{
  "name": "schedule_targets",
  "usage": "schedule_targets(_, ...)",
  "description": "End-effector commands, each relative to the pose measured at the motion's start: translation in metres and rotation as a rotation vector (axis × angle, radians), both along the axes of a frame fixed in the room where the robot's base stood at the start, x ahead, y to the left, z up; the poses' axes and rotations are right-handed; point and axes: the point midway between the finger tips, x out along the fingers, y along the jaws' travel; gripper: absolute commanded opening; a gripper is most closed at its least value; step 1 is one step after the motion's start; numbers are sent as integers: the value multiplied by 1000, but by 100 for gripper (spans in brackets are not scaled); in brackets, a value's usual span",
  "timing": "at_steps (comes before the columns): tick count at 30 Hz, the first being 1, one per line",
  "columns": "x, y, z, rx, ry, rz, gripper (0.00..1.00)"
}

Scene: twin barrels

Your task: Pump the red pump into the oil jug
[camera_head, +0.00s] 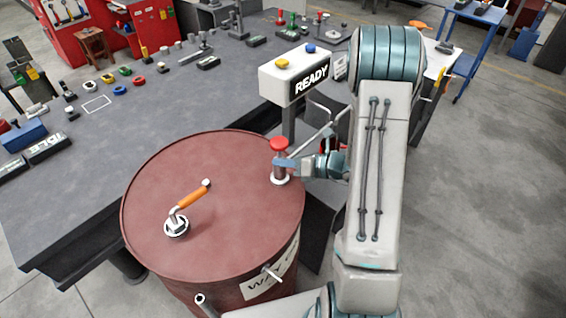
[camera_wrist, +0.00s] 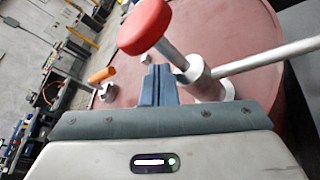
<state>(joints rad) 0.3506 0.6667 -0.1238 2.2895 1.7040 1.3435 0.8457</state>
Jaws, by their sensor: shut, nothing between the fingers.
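The red pump has a round red knob (camera_head: 279,144) on a thin metal rod. It stands upright near the right rim of the dark red barrel (camera_head: 215,155), with a grey pipe running from it to the upper right. In the wrist view the knob (camera_wrist: 145,26) is large and near, above the silver pump body (camera_wrist: 205,84). My gripper (camera_head: 284,162) is shut and empty beside the pump rod, below the knob. Its blue-grey fingertips (camera_wrist: 158,72) lie left of the rod in the wrist view; contact is unclear. I cannot clearly make out the oil jug.
An orange-handled crank (camera_head: 190,196) stands on the barrel top, left of the pump. A READY sign box (camera_head: 300,75) with yellow and blue buttons is behind it. A grey workbench (camera_head: 130,150) with small tools and parts lies behind and left. Floor is open at right.

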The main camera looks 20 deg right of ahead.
Motion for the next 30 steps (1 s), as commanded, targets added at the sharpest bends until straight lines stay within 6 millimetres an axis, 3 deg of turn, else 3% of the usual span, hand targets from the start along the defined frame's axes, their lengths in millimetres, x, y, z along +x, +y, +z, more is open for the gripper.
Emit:
schedule_targets(4,0,0,25,-1,-4,0,0)
schedule_targets(8,0,0,34,1,-1,-1,0)
schedule_targets(20,0,1,29,2,-3,-1,0)
schedule_targets(29,-12,18,-8,2,2,3,0)
schedule_targets(30,-15,12,-4,-1,-1,-2,0)
